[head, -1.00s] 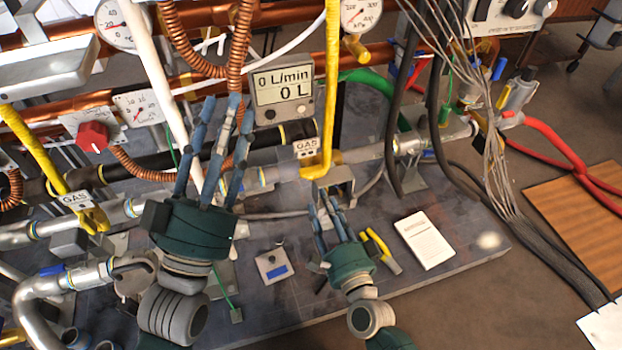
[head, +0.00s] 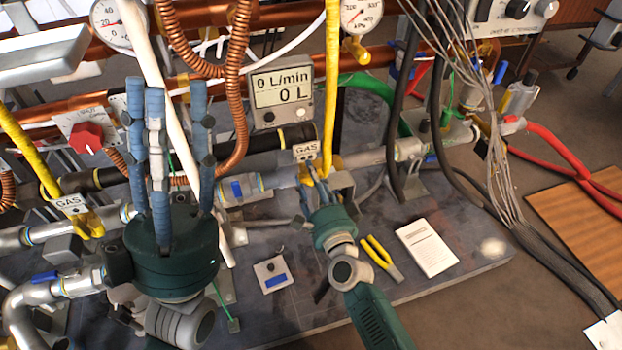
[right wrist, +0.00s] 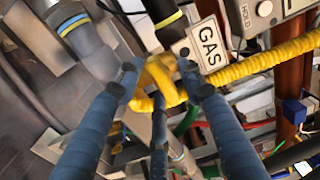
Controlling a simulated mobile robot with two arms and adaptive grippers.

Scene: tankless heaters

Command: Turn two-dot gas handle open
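A yellow gas handle (head: 326,165) hangs under a white GAS tag (head: 306,151) on the silver pipe in the head view. Small dark marks show by the lettering of this tag (right wrist: 209,43) in the right wrist view; I cannot surely count them. My right gripper (head: 313,178) is at this handle. In the right wrist view its blue fingers (right wrist: 160,85) stand around the bent yellow handle end (right wrist: 157,76), open; contact is unclear. A second yellow handle (head: 88,222) with a GAS tag (head: 70,204) is at the left. My left gripper (head: 160,100) is open and empty, fingers up.
A meter display (head: 283,92) reading 0 L stands above the right GAS tag. A red knob (head: 87,138) is at the left. Yellow-handled pliers (head: 380,255) and a white card (head: 426,247) lie on the grey base plate. Grey cables (head: 500,190) hang at the right.

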